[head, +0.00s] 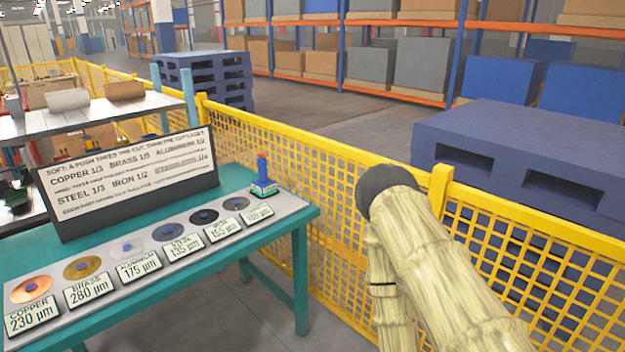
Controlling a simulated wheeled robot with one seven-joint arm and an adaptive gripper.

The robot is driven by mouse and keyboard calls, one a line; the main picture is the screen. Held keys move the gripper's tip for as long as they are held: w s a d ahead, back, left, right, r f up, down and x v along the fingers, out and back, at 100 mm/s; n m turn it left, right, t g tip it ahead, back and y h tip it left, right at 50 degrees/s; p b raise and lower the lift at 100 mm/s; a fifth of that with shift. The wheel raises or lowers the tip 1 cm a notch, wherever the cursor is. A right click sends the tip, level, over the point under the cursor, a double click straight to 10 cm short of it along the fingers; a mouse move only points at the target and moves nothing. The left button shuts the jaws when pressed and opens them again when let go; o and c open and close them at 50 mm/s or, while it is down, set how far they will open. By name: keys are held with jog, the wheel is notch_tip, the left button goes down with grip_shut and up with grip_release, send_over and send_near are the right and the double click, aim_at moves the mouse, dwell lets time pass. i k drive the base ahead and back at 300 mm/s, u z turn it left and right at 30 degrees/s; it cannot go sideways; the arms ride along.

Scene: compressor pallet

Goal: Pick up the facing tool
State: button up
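A small tool with an upright blue handle (262,168) stands on a pale block with a green edge at the far right end of a grey strip on the teal bench. It is the only tool-like thing on the strip, and I take it for the facing tool. Its lower end is too small to make out. My pale, ribbed arm with a dark rounded end shows at the right, in front of the yellow fence. My gripper is not in view.
The grey strip (150,262) holds several labelled metal discs, copper (32,288) nearest. A lettered sign board (130,185) stands behind them on the teal bench (235,283). A yellow mesh fence (310,165) runs behind the bench, with blue pallets (530,150) beyond it.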

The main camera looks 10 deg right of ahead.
aim_at(264, 186)
jog(key=z, duration=0.05)
jog(key=k, duration=0.5)
jog(key=u, duration=1.35)
jog(key=i, duration=1.95)
jog(key=z, duration=1.4)
